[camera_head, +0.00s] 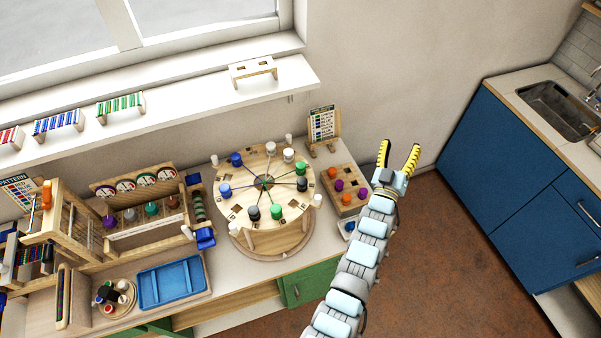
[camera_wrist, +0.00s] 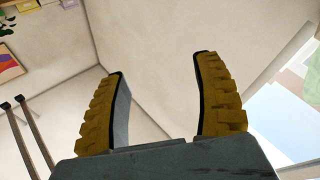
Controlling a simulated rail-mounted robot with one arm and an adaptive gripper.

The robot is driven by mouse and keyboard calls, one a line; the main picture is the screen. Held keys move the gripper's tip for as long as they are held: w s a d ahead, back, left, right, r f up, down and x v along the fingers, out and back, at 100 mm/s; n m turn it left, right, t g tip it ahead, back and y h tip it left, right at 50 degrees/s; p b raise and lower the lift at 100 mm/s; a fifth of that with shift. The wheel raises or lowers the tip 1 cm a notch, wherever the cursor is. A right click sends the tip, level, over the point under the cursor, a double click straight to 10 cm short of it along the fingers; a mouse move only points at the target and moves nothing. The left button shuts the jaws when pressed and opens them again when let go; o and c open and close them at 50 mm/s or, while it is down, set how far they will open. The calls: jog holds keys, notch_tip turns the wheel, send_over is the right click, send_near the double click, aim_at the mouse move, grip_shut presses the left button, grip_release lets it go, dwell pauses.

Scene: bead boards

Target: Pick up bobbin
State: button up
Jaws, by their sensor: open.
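A round wooden board (camera_head: 240,172) on the counter carries several bobbin-like pieces around its rim. These include a blue one (camera_head: 236,159), a white one (camera_head: 288,155), a green one (camera_head: 301,168) and a black one (camera_head: 253,213). Dark cords run from its centre out towards them. I cannot tell which piece is the task's bobbin. My gripper (camera_head: 400,150) is to the right of the board, beyond the counter's right end, with its yellow-edged fingers pointing up. It is open and empty. In the wrist view the fingers (camera_wrist: 160,65) stand wide apart, with only walls beyond.
A wooden block with orange and purple pieces (camera_head: 347,188) lies between the board and my arm. A card on a stand (camera_head: 323,124) is behind it. A blue tray (camera_head: 171,284) and wooden racks (camera_head: 58,221) fill the counter's left. Blue cabinets (camera_head: 500,160) stand at right.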

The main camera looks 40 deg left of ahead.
jog(key=w+a+f+n+g+h+b, duration=0.1)
jog(key=w+a+f+g+h+b, duration=0.15)
jog(key=w+a+g, duration=0.45)
jog(key=n+g+h+b, duration=0.35)
jog(key=g+b, duration=0.35)
jog(key=g, duration=0.7)
send_near(300, 164)
jog(key=shift+h, duration=0.3)
jog(key=f, duration=0.2)
jog(key=f+p, duration=0.1)
jog(key=f, duration=0.2)
jog(key=shift+s, duration=0.2)
jog(key=shift+w+a+f+p, duration=0.1)
jog(key=shift+f+p, duration=0.15)
jog(key=shift+f, duration=1.1)
jog(key=shift+a+f+p, duration=0.1)
jog(key=shift+f+p, duration=0.1)
jog(key=shift+f, duration=1.15)
grip_shut()
